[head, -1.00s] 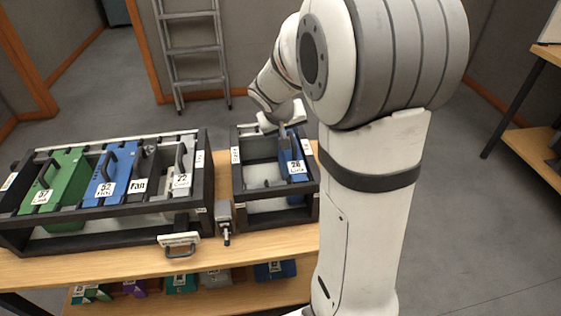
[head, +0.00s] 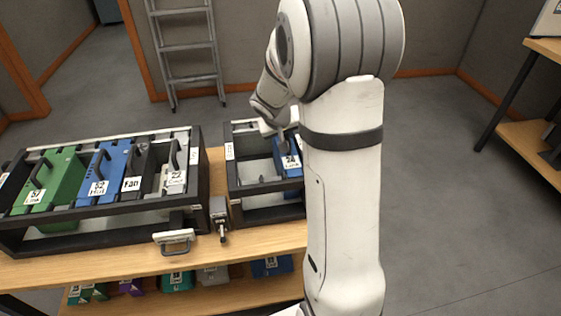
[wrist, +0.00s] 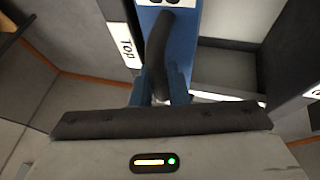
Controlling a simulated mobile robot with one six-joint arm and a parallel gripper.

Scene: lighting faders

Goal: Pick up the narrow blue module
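The narrow blue module (head: 289,160) with a white number label is at the right of the small dark rack (head: 236,198) on the table. My arm hides its right side. In the wrist view, the blue module (wrist: 188,50) has a dark, arched handle (wrist: 157,50). My gripper (wrist: 160,88) is at the near end of this handle, with one finger on each side, and appears closed on it. My gripper also shows small in the head view (head: 283,138), above the module. How high the module's bottom is cannot be told.
A larger dark rack (head: 205,200) at left holds a green module (head: 58,178), a wider blue module (head: 106,170), a Fan module and a grey module. A latch (head: 220,220) and a handled plate (head: 174,238) are at the table's front. More modules lie on the shelf below.

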